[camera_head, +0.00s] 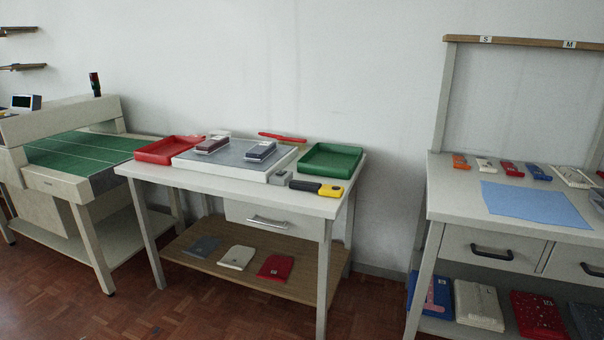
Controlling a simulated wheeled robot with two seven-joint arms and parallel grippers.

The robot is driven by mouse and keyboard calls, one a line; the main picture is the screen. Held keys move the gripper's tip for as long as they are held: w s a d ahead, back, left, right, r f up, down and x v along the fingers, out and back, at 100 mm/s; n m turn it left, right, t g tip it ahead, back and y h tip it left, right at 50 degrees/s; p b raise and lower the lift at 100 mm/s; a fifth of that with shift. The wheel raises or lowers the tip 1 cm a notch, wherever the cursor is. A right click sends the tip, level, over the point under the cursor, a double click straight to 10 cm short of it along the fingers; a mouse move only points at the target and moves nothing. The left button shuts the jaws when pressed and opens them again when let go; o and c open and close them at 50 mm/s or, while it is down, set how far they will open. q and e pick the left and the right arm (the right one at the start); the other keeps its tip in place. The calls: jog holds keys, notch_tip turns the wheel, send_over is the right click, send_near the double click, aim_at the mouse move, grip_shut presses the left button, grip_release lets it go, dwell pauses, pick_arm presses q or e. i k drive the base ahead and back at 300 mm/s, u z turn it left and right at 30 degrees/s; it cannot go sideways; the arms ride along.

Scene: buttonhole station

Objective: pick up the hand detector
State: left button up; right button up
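A black and yellow hand-held device, which looks like the hand detector (316,187), lies at the front right corner of the middle table (230,187). Its dark part points left and its yellow end points right, near the table's right edge. Nothing covers the device. Neither of my grippers shows in this view.
A green tray (330,174) stands behind the device. Left of it are a grey-topped panel (236,165) with two small bundles and a red tray (153,155). A conveyor machine (42,184) stands left, and another table (447,205) right, across a floor gap.

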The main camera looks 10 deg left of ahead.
aim_at(330, 191)
jog(key=u, duration=0.1)
jog(key=i, duration=2.1)
jog(key=u, duration=0.1)
